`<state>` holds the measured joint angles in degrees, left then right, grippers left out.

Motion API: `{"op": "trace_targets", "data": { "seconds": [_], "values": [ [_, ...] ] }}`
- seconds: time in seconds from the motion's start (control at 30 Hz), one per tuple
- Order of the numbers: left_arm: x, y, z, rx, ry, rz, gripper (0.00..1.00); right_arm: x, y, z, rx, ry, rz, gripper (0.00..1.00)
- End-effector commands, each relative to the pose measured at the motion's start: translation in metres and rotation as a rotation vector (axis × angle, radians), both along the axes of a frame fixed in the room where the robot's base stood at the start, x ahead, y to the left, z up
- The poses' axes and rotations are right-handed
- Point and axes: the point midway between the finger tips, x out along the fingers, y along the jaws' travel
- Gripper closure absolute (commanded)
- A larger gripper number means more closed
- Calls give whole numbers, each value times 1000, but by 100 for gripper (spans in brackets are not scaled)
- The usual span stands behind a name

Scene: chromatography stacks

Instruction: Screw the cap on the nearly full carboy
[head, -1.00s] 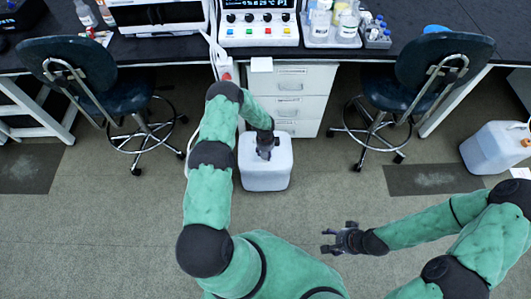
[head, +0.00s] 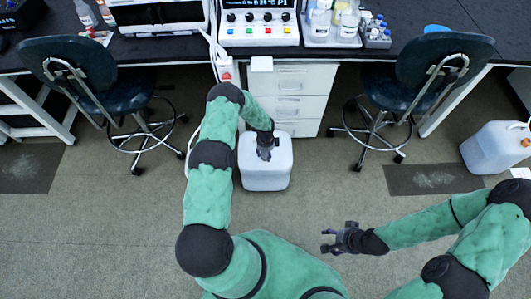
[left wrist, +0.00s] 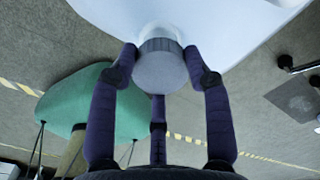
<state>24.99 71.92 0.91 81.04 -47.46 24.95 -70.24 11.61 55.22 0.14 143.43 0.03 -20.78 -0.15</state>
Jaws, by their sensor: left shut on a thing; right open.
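A white carboy (head: 264,176) stands upright on the floor in front of the drawer cabinet. My left gripper (head: 265,150) reaches down onto its top from above. In the left wrist view a round grey cap (left wrist: 161,72) with a ribbed edge sits between the fingertips of the left gripper (left wrist: 164,62), which are shut on it. The cap is over the pale neck of the white carboy (left wrist: 230,25); whether its thread has caught cannot be told. The liquid level is not clear. My right gripper (head: 342,238) is open and empty, over bare floor.
Another white carboy (head: 493,148) with an orange fitting stands at the far right. Wheeled chairs stand left (head: 85,80) and right (head: 425,75) of the drawer cabinet (head: 295,95). The black bench (head: 185,50) holds instruments and bottles. The floor around the near carboy is clear.

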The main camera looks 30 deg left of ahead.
Motion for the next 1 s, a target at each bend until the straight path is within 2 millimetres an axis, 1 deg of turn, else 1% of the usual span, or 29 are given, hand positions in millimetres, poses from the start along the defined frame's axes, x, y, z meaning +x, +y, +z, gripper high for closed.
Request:
{"op": "trace_targets", "data": {
  "seconds": [0.5, 1.0],
  "values": [
    [0, 0, -13, 0, 0, 0, 71, 0, 0, 0, 0, 0, 0, 37],
    [0, 0, -15, 0, 0, 0, 71, 0, 0, 0, 0, 0, 0, 37]
  ]
}}
